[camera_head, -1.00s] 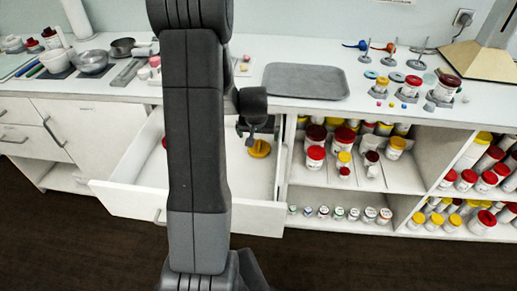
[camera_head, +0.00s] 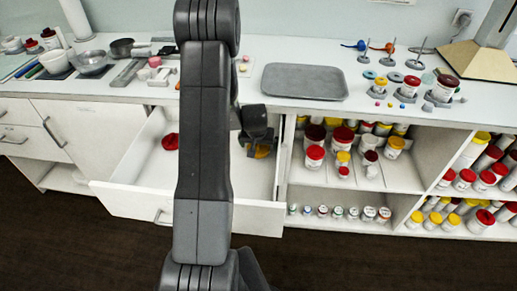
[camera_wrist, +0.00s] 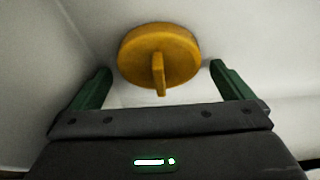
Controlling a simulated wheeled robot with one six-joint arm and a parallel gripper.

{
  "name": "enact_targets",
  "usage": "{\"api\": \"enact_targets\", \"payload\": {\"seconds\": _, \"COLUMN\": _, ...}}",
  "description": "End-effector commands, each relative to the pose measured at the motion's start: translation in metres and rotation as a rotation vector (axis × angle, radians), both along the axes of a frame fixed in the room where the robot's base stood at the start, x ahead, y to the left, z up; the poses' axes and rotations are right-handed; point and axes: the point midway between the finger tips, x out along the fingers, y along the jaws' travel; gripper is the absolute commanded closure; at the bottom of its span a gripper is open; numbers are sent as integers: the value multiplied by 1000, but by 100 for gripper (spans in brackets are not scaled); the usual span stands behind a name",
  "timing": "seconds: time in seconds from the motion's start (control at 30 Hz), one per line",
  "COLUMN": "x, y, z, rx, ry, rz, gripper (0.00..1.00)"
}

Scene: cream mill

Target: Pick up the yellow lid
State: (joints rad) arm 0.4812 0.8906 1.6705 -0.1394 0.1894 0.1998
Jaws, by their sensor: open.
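The yellow lid (camera_wrist: 140,47) is round with a raised grip bar on its face. It lies inside the open drawer (camera_head: 130,198). In the wrist view it sits ahead of and between the two green fingers, close to a drawer wall. My gripper (camera_wrist: 160,85) is open and empty, and its fingers stand apart on either side of the lid without visibly touching it. In the head view the lid (camera_head: 262,151) is mostly hidden behind my gripper (camera_head: 257,140).
A red lid (camera_head: 171,142) lies farther left in the drawer. Shelves with several red- and yellow-lidded jars (camera_head: 343,136) stand right of the drawer.

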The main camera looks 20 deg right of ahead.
Motion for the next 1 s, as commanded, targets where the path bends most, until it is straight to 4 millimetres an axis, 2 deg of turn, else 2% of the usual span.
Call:
{"api": "enact_targets", "payload": {"seconds": 0.1, "x": 0, "y": 0, "z": 0, "rx": 0, "ry": 0, "rz": 0, "gripper": 0}}
{"api": "enact_targets", "payload": {"seconds": 0.33, "x": 0, "y": 0, "z": 0, "rx": 1, "ry": 1, "rz": 0, "gripper": 44}}
{"api": "enact_targets", "payload": {"seconds": 0.73, "x": 0, "y": 0, "z": 5, "rx": 0, "ry": 0, "rz": 0, "gripper": 45}}
{"api": "enact_targets", "payload": {"seconds": 0.87, "x": 1, "y": 0, "z": 21, "rx": -2, "ry": -2, "rz": 1, "gripper": 45}}
{"api": "enact_targets", "payload": {"seconds": 1.0, "x": 1, "y": 0, "z": 47, "rx": -3, "ry": -4, "rz": 1, "gripper": 45}}
